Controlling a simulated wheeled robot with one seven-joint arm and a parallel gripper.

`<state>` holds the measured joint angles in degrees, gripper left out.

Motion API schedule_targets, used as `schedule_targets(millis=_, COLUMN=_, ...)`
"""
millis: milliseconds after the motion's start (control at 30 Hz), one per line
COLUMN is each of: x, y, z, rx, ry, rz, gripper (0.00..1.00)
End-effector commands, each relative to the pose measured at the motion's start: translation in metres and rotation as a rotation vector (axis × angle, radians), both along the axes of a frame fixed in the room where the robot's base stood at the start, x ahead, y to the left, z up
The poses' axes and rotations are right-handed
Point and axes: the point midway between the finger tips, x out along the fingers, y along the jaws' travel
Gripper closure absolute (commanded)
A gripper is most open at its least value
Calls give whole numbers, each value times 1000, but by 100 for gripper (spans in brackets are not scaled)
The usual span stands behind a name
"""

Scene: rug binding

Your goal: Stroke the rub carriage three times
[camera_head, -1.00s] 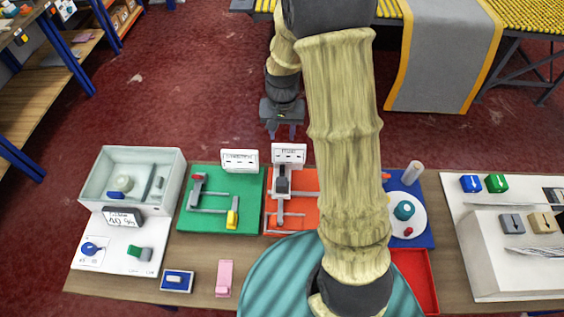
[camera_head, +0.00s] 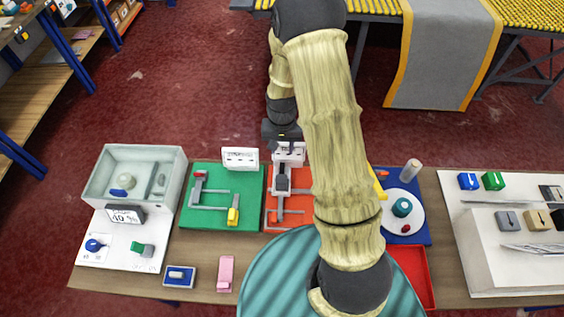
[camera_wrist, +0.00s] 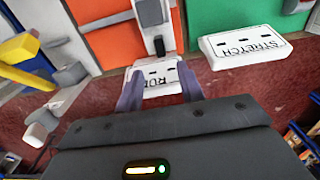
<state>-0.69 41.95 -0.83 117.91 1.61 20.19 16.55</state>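The rub carriage (camera_head: 282,183) is a dark grey block on a pale rail over the orange plate (camera_head: 300,207). In the wrist view the carriage (camera_wrist: 151,12) shows at the top, partly cut off, with a dark upright piece beside it. The white sign marked RUB (camera_head: 289,150) stands at the far end of the rail; it also shows in the wrist view (camera_wrist: 155,80), upside down. My gripper (camera_wrist: 161,90) is open and empty, its two fingers apart over the sign. It is beyond the carriage and touches no part of it.
The green plate (camera_head: 216,222) with its STRETCH sign (camera_head: 240,157) is left of the orange plate. A blue board (camera_head: 421,236) with a white disc is on the right, and a red tray (camera_head: 424,290) is nearer.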

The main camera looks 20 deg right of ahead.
Motion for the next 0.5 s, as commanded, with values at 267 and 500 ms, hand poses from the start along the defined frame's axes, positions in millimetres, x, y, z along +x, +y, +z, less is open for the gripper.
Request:
schedule_targets(millis=267, x=-1, y=0, z=-37, rx=0, ry=3, rz=0, gripper=62)
schedule_targets(millis=500, x=-1, y=0, z=-68, rx=1, ry=2, rz=0, gripper=62)
